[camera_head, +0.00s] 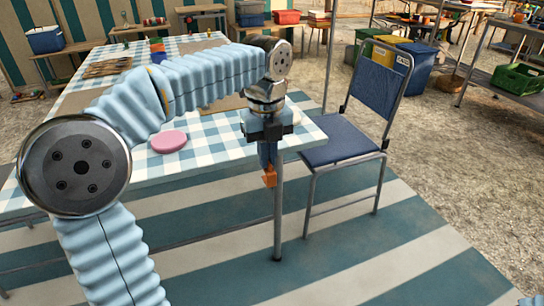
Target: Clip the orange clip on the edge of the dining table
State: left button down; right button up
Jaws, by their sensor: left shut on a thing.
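My left gripper (268,155) is shut and points down in front of the near right part of the dining table (305,133), which has a blue and white checked cloth. The orange clip (270,176) is held at its fingertips, below the level of the tabletop and in front of a table leg. I cannot tell whether the clip touches the table edge. My left arm hides part of the tabletop. My right gripper is not in view.
A blue folding chair (343,150) stands close to the table's right side. A pink round thing (169,141) lies on the cloth. Coloured bins (418,80) and shelves stand behind. The striped mat (360,245) in front is clear.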

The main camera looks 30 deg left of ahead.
pick_arm(q)
jog(key=shift+w+a+f, duration=0.4)
jog(key=shift+w+a, duration=0.05)
jog(key=shift+a, duration=0.05)
jog(key=shift+w+a+p, duration=0.8)
jog(key=shift+w+a, duration=0.15)
jog(key=shift+a, duration=0.1)
jog(key=shift+w+a+p, duration=0.25)
jog(key=shift+a+p, duration=0.1)
jog(key=shift+p, duration=0.15)
